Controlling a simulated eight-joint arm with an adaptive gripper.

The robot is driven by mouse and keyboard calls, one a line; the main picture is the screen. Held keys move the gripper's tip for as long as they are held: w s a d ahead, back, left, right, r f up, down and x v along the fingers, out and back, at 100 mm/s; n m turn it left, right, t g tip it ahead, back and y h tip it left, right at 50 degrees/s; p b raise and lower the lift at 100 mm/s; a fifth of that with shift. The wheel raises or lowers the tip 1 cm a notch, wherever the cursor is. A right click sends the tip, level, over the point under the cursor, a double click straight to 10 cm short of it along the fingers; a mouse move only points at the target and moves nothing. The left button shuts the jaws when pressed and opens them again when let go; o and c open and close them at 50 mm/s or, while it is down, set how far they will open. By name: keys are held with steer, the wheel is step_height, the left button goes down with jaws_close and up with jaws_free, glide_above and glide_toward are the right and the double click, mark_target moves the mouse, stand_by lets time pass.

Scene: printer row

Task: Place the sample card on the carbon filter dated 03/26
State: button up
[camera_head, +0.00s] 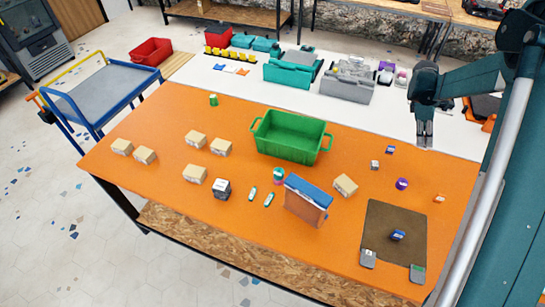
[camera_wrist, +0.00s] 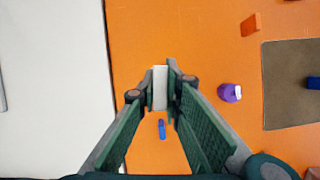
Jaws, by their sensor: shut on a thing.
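My gripper (camera_head: 425,135) is at the right, above the far right part of the orange table. In the wrist view, my gripper (camera_wrist: 160,90) is shut on a thin pale grey-white piece, apparently the sample card (camera_wrist: 160,86), held between the fingertips. In the head view the card is too small to make out. Several tan boxes stand on the table, among them one at the far left (camera_head: 122,147), one at the left middle (camera_head: 195,174) and one right of centre (camera_head: 345,185). A dark box with a pale top (camera_head: 222,188) stands near the front. No date is legible, so I cannot tell which is the carbon filter.
A green bin (camera_head: 290,137) stands mid-table, with a blue-and-brown upright holder (camera_head: 307,200) in front. A brown mat (camera_head: 396,225) lies at the right. A purple roll (camera_head: 401,184) and a blue piece (camera_head: 390,149) lie near my gripper. The left table end has free room.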

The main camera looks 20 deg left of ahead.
steer(key=s+a+r+n+t, duration=0.15)
steer(key=s+a, duration=0.35)
steer(key=a, duration=0.9)
steer(key=s+a+r+n+p, duration=0.1)
steer(key=s+a+n, duration=0.25)
steer(key=a, duration=1.05)
steer(key=s+a+r+n+t, duration=0.15)
steer(key=s+a, duration=0.35)
steer(key=a, duration=0.9)
steer(key=s+a+r+n+t+y, duration=0.1)
steer(key=s+a+n, duration=0.3)
steer(key=s+a, duration=1)
steer(key=s+a+r+n+y+p, duration=0.1)
steer(key=s+a+n, duration=0.3)
steer(key=s+a, duration=1)
steer(key=s+r, duration=0.1)
steer(key=s, duration=0.3)
steer(key=shift+s+r+t+y, duration=0.15)
steer(key=shift+s+t+y, duration=0.15)
steer(key=shift+t, duration=0.1)
steer(key=shift+n, duration=0.25)
steer(key=shift+f, duration=3.15)
